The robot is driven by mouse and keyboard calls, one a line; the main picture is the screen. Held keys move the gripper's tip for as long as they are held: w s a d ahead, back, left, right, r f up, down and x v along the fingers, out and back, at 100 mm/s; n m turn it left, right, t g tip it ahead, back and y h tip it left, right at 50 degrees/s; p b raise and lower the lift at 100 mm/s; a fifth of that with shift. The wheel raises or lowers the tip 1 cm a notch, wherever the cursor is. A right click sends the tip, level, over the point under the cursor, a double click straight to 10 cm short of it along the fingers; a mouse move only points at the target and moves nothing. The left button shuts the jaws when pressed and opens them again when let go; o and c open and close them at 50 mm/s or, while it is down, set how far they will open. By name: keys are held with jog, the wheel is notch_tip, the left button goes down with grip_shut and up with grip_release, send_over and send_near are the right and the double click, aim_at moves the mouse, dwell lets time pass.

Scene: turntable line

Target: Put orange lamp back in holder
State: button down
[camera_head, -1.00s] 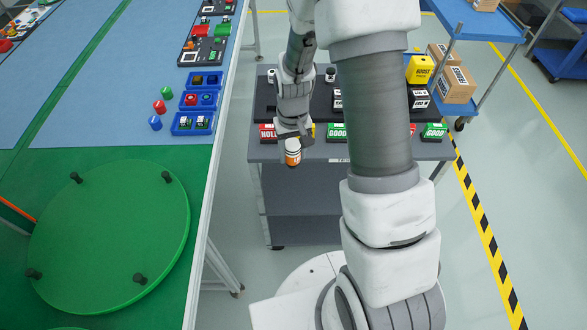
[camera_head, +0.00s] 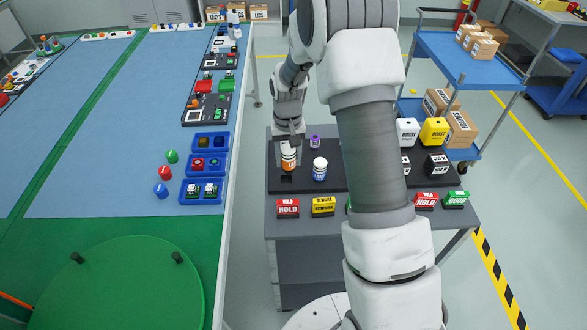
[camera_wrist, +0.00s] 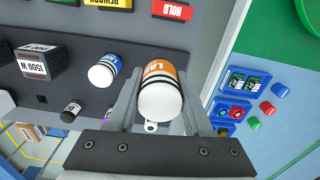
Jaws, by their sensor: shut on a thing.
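The orange lamp (camera_head: 289,161), a cylinder with an orange band and white parts, is held upright in my gripper (camera_head: 289,149). In the wrist view the orange lamp (camera_wrist: 160,92) sits between the two fingers of my gripper (camera_wrist: 160,100), its white end towards the camera. The lamp is over the left part of the black holder board (camera_head: 291,186) on the grey table. A dark recess shows just below the lamp; I cannot tell whether the lamp touches the board. A blue-and-white lamp (camera_head: 319,169) stands on the board to the right.
A small purple-topped item (camera_head: 314,142) stands behind. Red HOLD (camera_head: 288,208) and yellow REWORK (camera_head: 323,206) blocks line the table front. White (camera_head: 407,131) and yellow BOOST (camera_head: 433,131) cubes are at right. My arm hides the board's middle. The blue-topped line is at left.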

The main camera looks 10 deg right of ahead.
jog(key=w, duration=0.2)
jog(key=w+p, duration=0.1)
jog(key=shift+w+r+m, duration=0.25)
jog(key=shift+w+m, duration=0.1)
jog(key=shift+m, duration=0.05)
jog(key=shift+w+f, duration=0.1)
jog(key=shift+w, duration=0.05)
jog(key=shift+f+b, duration=2.2)
jog(key=shift+f, duration=1.6)
jog(key=shift+f+b, duration=1.1)
jog(key=shift+f, duration=0.2)
jog(key=shift+c, duration=1.1)
grip_release()
jog(key=shift+r, duration=0.1)
